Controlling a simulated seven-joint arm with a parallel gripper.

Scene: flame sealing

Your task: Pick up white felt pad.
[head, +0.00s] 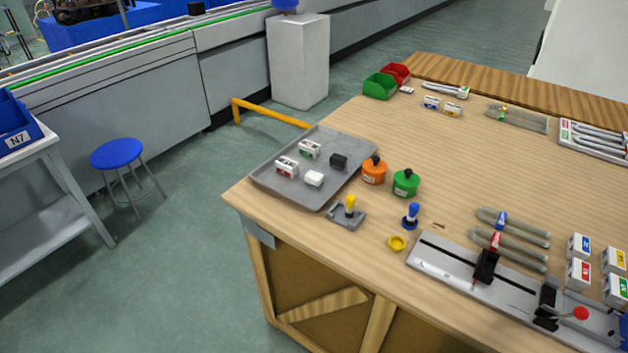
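A small plain white block (314,179), which looks like the white felt pad, lies on the grey tray (322,201) at the left end of the wooden table. It sits in the front middle of the tray, with nothing on top of it. A dark block (338,161) lies behind it to the right, apart from it. My gripper is not in view.
An orange pot (374,171) and a green pot (405,183) stand right of the tray. A yellow-handled stamp (350,206) on a grey plate is near the tray's front corner. A blue-handled stamp (411,217) stands further right. The table centre behind is mostly clear.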

